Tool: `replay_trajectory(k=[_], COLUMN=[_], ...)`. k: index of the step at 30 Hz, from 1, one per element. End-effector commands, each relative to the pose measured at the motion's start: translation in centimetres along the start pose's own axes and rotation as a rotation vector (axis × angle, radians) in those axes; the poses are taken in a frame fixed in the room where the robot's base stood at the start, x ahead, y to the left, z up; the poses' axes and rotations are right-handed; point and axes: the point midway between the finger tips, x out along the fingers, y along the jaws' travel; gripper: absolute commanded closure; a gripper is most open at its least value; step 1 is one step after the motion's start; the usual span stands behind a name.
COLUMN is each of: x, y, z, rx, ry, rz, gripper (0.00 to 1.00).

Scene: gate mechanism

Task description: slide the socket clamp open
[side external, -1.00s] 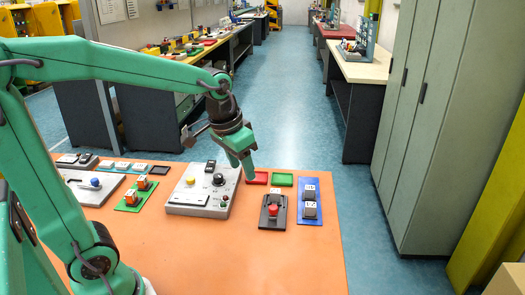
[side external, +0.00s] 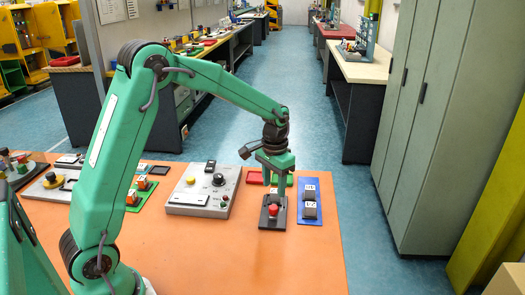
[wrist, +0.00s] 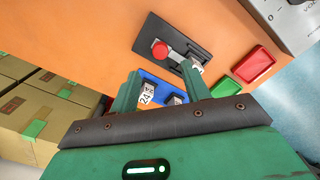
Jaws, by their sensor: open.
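A black base plate (side external: 272,224) with a red knob (side external: 273,210) lies on the orange bench and looks like the socket clamp, though no label confirms it. In the wrist view the plate (wrist: 160,27), its red knob (wrist: 159,50) and a dark slotted part beside the knob show just beyond the fingertips. A white-labelled block at the plate's end is partly hidden by one finger. My gripper (side external: 274,190) points down over the far part of the plate. In the wrist view its fingers (wrist: 161,72) are apart, with nothing held between them. Contact cannot be told.
A blue panel (side external: 308,217) with dark switches stands close on the right. A grey control box (side external: 203,206) with a yellow knob stands on the left. Red (wrist: 254,64) and green (wrist: 226,87) trays lie behind the plate. The front of the bench is clear.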

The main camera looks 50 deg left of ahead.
Motion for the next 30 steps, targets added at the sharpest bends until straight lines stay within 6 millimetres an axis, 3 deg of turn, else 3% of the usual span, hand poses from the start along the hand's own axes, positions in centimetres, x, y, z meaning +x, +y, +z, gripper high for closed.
replay_trajectory(k=[14, 30], x=[1.3, 7.2], y=[-0.1, -0.1], z=[-0.2, -0.1], rx=[0.0, 0.0], ry=[-0.006, -0.008], rz=[0.001, 0.001], gripper=[0.53, 0.53])
